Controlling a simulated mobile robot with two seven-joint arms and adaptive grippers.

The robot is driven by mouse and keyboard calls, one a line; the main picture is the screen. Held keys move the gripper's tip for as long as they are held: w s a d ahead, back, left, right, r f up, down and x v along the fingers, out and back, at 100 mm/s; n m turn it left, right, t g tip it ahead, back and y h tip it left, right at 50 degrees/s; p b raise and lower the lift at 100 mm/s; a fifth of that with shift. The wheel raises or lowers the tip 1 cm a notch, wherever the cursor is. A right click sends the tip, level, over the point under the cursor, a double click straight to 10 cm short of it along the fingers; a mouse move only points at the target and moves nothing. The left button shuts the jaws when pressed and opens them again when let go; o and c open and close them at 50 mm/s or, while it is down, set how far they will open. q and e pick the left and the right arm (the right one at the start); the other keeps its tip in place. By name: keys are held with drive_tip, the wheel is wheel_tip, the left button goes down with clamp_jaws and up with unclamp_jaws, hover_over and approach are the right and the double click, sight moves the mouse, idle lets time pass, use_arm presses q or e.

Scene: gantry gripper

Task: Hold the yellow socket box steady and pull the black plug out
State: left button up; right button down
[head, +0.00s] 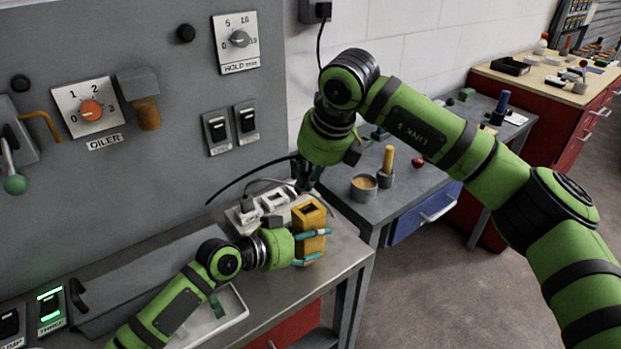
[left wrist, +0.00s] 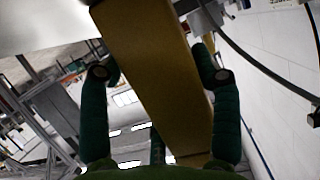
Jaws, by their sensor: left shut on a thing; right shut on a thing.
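The yellow socket box (head: 312,243) stands upright near the right end of the grey bench, with a dark opening in its top face. In the left wrist view the yellow box (left wrist: 155,75) fills the space between the two fingers (left wrist: 160,75). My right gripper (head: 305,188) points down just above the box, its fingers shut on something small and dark. It looks like the black plug, with a black cable curving off to the left, but the plug is mostly hidden.
A white power strip (head: 265,205) with plugs lies directly behind and left of the box. A white tray (head: 228,312) is on the bench in front. A grey panel with switches rises behind. A second table with a cup (head: 364,187) stands at the right.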

use_arm(q)
drive_tip(key=shift+s+f, duration=0.1)
drive_tip(key=shift+f, duration=0.1)
drive_tip(key=o, duration=1.1)
drive_tip(key=shift+o, duration=1.1)
drive_tip(key=shift+r, duration=0.1)
drive_tip(key=shift+a, duration=0.1)
drive_tip(key=v, duration=1.1)
drive_tip(key=shift+s+a+r, duration=0.15)
drive_tip(key=shift+a+r, duration=0.1)
drive_tip(key=shift+a, duration=0.05)
